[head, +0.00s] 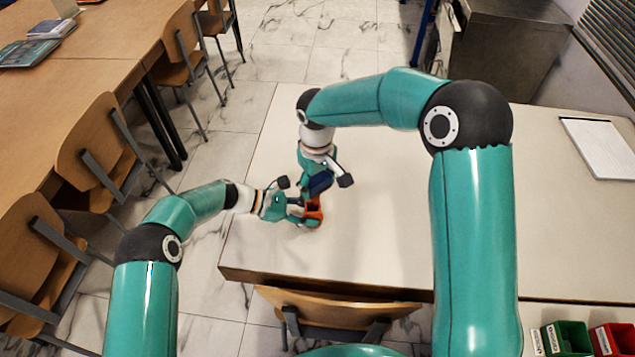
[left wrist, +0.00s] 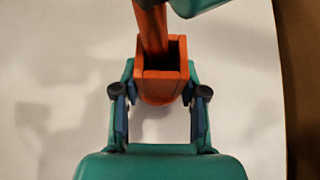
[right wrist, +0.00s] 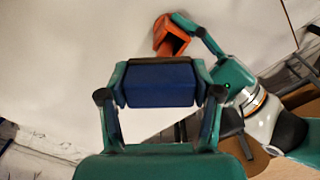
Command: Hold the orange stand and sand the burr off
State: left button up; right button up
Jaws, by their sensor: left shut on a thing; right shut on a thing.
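The orange stand (head: 315,217) is on the white table near its front left edge. In the left wrist view it is an open-topped box (left wrist: 161,88) with an orange post rising from it. My left gripper (head: 303,209) is shut on the stand, with its fingers on both sides. My right gripper (right wrist: 160,90) is shut on a dark blue block (right wrist: 160,84) with a dark strip along its far edge. The block is close to the stand in the head view; the right wrist view shows the stand (right wrist: 168,40) beyond it. I cannot make out the burr.
The white table (head: 400,230) is mostly clear to the right, with a notepad (head: 597,148) at its far right. A green bin (head: 570,338) and a red bin (head: 612,338) are at the lower right. A chair (head: 335,307) stands at the table's front edge.

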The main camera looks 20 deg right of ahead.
jog(key=shift+f, duration=0.5)
jog(key=shift+d, duration=0.1)
jog(key=shift+w+d, duration=0.2)
jog(key=shift+d, duration=0.5)
jog(key=shift+a, duration=0.15)
jog(key=shift+s+a, duration=0.25)
jog(key=shift+a, duration=0.45)
jog(key=shift+s+a, duration=0.2)
jog(key=shift+a, duration=0.5)
jog(key=shift+d, duration=0.1)
jog(key=shift+w+d, duration=0.25)
jog(key=shift+d, duration=0.5)
jog(key=shift+w+d, duration=0.25)
jog(key=shift+d, duration=0.45)
jog(key=shift+s+a, duration=0.1)
jog(key=shift+a, duration=0.1)
